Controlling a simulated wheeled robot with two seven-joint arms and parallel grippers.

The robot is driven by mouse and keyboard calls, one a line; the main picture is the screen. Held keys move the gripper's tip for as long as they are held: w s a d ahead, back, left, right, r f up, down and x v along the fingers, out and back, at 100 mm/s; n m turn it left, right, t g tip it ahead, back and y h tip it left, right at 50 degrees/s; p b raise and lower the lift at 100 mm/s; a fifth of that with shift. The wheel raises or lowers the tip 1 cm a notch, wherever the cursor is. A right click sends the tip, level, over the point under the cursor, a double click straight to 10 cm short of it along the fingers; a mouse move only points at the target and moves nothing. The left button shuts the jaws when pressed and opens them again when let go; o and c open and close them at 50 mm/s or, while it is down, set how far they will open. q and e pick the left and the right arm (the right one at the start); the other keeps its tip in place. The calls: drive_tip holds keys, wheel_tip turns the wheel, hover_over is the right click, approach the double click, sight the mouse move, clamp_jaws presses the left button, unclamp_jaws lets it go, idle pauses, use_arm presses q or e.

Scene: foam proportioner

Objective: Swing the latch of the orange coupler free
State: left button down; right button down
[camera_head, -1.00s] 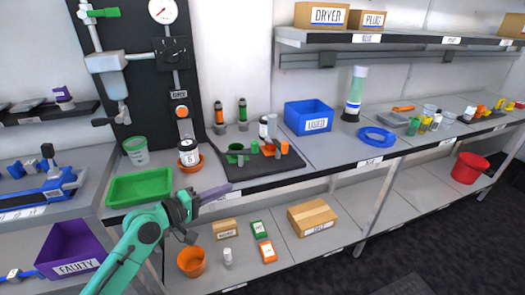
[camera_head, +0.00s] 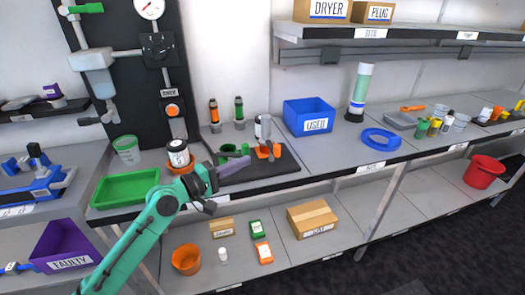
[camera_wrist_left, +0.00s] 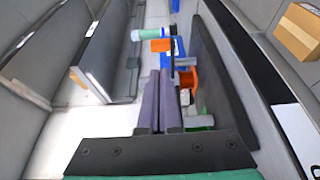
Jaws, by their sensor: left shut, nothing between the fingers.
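The orange coupler (camera_head: 264,153) stands on a black mat (camera_head: 285,167) on the bench, beside a green coupler (camera_head: 228,150). Its latch is too small to make out in the head view. My left gripper (camera_head: 238,163) is shut and empty, with its purple fingers in front of the couplers. In the left wrist view the shut fingers (camera_wrist_left: 160,98) point toward the mat area, with the orange coupler (camera_wrist_left: 187,79) just right of their tips. Another orange part (camera_wrist_left: 160,45) shows beyond the tips. I cannot tell whether the fingers touch anything.
A green tray (camera_head: 125,188) and an orange dish with a white jar (camera_head: 178,153) stand left of the mat. A blue bin (camera_head: 309,115) stands behind it to the right. Two upright bottles, one orange-banded (camera_head: 214,115), stand behind.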

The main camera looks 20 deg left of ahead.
use_arm(q)
drive_tip(key=p+x, duration=0.1)
drive_tip(key=x, duration=0.5)
drive_tip(key=shift+w+d+r, duration=0.15)
drive_tip(key=shift+w, duration=0.15)
drive_tip(key=shift+w+d, duration=0.3)
drive_tip(key=shift+p, duration=0.35)
